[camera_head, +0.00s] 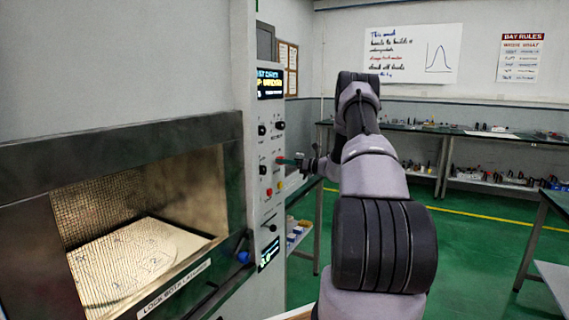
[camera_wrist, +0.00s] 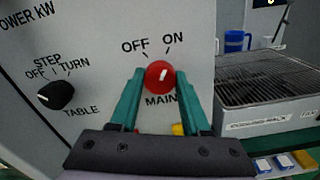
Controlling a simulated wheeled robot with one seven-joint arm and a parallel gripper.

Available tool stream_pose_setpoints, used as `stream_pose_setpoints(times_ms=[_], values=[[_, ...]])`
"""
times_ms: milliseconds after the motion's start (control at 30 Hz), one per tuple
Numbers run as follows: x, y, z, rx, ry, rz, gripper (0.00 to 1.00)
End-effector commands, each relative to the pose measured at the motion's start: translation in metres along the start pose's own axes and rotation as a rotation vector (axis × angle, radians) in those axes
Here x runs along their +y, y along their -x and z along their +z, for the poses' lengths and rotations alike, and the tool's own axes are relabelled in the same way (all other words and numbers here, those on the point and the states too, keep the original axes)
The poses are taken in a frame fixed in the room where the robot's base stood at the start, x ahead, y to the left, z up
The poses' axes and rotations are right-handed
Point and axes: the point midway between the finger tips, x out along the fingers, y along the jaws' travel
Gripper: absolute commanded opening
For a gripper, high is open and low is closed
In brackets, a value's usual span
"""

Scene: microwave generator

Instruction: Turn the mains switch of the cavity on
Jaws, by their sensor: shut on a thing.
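The mains switch is a red round knob (camera_wrist: 160,77) with a white pointer mark, on the grey control panel (camera_wrist: 120,45) under the words OFF and ON. Its mark points roughly upward, leaning slightly toward ON; I cannot tell exactly which position it is in. My gripper (camera_wrist: 160,81) has its two green fingers on either side of the knob, shut on it. In the head view my gripper (camera_head: 287,161) reaches leftward to the panel of the cavity (camera_head: 125,235); the knob is mostly hidden there.
A black TABLE knob (camera_wrist: 56,95) sits left of the mains switch. A yellow button (camera_wrist: 178,129) shows just below, partly hidden by my gripper.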

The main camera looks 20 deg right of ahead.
Motion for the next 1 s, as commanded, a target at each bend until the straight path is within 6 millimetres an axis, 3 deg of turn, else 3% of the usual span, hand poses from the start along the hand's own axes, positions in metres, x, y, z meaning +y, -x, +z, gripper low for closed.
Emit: stream_pose_setpoints(times_ms=[33, 100, 467, 567, 1000], values=[[-0.001, 0.001, -0.001, 0.001, -0.002, -0.002, 0.55], [-0.001, 0.001, -0.001, 0.001, -0.001, -0.002, 0.77], [-0.001, 0.004, 0.0, 0.0, 0.0, -0.001, 0.77], [-0.001, 0.014, 0.0, 0.001, -0.001, -0.003, 0.77], [-0.001, 0.095, 0.0, 0.0, -0.001, -0.003, 0.77]])
